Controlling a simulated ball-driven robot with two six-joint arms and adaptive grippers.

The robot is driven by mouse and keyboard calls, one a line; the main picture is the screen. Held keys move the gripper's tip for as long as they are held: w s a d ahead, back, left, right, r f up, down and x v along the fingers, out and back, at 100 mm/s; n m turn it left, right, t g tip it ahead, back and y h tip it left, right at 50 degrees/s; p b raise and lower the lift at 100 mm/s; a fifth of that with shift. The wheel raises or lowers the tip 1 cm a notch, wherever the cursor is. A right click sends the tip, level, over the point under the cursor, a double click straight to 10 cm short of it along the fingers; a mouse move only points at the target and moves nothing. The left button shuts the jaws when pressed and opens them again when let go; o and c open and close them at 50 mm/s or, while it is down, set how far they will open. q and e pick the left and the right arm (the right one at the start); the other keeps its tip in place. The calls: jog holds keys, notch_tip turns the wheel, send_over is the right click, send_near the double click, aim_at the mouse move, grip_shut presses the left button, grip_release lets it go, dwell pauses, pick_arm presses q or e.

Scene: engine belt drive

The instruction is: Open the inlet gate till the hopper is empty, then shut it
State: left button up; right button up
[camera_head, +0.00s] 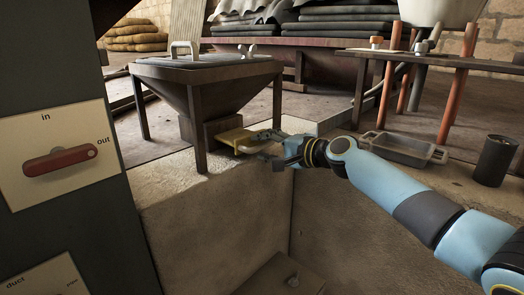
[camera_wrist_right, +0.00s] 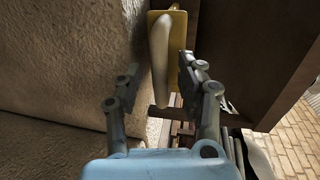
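The dark hopper (camera_head: 208,90) stands on legs on a stone ledge, with a lid on top, so its inside is hidden. The yellow inlet gate (camera_head: 236,140) sticks out to the right from the block under the hopper. The yellow plate also shows in the right wrist view (camera_wrist_right: 178,40), with a pale bar handle (camera_wrist_right: 160,50) along it. My right gripper (camera_head: 271,143) is at the gate's outer end. In the right wrist view its open fingers (camera_wrist_right: 160,68) are on either side of the handle, with a gap visible. My left gripper is out of view.
A dark post at left carries a panel (camera_head: 50,190) with a red lever marked in and out. A deep stone pit (camera_head: 215,235) opens below the ledge. A metal tray (camera_head: 405,148) and a dark cylinder (camera_head: 495,160) stand at right, near a table (camera_head: 455,62).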

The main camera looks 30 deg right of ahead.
jog(key=shift+w+a+f, duration=0.15)
jog(key=shift+w+a, duration=0.05)
jog(key=shift+w, duration=0.3)
jog(key=shift+c, duration=0.2)
grip_shut()
